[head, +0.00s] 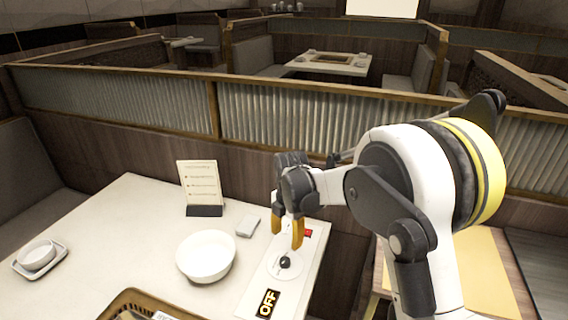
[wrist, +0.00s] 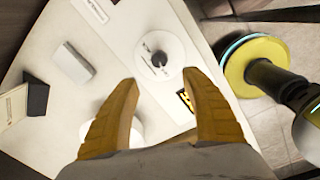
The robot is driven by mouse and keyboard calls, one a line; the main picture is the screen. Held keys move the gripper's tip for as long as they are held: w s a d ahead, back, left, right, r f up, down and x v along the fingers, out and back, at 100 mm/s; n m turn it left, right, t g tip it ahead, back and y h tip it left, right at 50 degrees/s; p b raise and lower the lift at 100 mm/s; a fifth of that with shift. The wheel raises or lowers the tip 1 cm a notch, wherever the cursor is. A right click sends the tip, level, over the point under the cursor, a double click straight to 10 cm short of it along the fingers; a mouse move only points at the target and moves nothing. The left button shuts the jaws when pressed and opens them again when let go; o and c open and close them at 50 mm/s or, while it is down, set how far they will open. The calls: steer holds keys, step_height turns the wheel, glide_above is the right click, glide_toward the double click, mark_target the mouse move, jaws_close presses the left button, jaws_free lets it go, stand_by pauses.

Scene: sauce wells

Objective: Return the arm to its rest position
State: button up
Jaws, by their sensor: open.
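My gripper (head: 287,232) has orange fingers. It is above the right end of the white table, over a white panel with a round dial (head: 285,263) and a black OFF label (head: 266,303). In the wrist view my gripper (wrist: 160,95) has its fingers spread apart with nothing between them. The dial (wrist: 160,58) with its dark knob shows beyond the fingertips there. My arm reaches in from the right in the head view. I cannot tell how far the fingertips are above the panel.
A white bowl (head: 206,257) stands left of the panel. A menu stand (head: 200,188) and a small grey-white block (head: 248,226) are behind it. A small dish on a tray (head: 40,258) is far left. A brown basket (head: 133,303) is at the front. A corrugated partition (head: 290,119) runs behind the table.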

steer(key=s+d+r+m+t, duration=0.2)
steer(key=s+d+r+m, duration=0.3)
steer(key=r+m, duration=0.15)
steer(key=s+d+r+m+t, duration=0.1)
steer(key=s+d+r+m, duration=0.4)
steer(key=r, duration=0.3)
steer(key=s+d+m+t, duration=0.2)
steer(key=s+d+m, duration=0.2)
steer(key=s+m, duration=0.3)
steer(key=s+d+r+m+t, duration=0.1)
steer(key=s+d+m, duration=0.2)
steer(key=s+m, duration=0.5)
steer(key=shift+s+d+r+t, duration=0.15)
steer(key=shift+s+d+t, duration=0.25)
steer(key=shift+s, duration=0.35)
